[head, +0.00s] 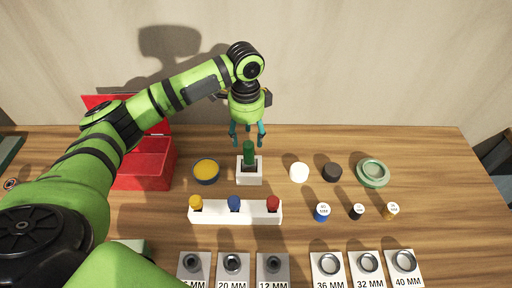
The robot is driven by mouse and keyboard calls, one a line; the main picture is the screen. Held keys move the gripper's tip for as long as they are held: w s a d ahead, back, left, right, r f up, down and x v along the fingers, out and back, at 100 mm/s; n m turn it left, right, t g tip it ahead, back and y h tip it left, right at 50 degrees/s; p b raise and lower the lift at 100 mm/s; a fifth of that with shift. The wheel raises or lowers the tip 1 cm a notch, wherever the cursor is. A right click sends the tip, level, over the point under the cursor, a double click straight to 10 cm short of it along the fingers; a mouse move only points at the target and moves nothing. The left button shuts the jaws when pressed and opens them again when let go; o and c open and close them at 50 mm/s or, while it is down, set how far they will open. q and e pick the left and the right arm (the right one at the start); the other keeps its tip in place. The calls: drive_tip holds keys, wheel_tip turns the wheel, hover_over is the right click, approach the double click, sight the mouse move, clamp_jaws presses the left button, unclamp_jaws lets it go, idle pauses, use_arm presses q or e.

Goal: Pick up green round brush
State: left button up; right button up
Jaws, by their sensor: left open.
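The green round brush (249,152) stands upright in a small white holder (249,178) near the middle of the wooden table. My left gripper (247,138) points down over it from behind. Its two teal fingers are apart, one on each side of the brush's upper part. I cannot tell whether either finger touches the brush. My right gripper is not in view.
A bowl with yellow contents (206,170) is left of the holder, and a red box (146,165) stands farther left. A white rack (252,216) with yellow, blue and red pieces is in front. White (299,173) and black (332,172) round pieces and a green dish (373,172) are right.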

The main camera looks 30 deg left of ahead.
sight(249, 150)
use_arm(q)
drive_tip(key=f+p, duration=0.1)
drive_tip(key=s+f+p, duration=0.1)
drive_tip(key=shift+d+f, duration=0.15)
drive_tip(key=shift+f, duration=0.15)
drive_tip(key=f, duration=0.3)
drive_tip(key=shift+w+f+p, duration=0.3)
drive_tip(key=shift+w+p, duration=0.1)
drive_tip(key=shift+c, duration=0.4)
clamp_jaws()
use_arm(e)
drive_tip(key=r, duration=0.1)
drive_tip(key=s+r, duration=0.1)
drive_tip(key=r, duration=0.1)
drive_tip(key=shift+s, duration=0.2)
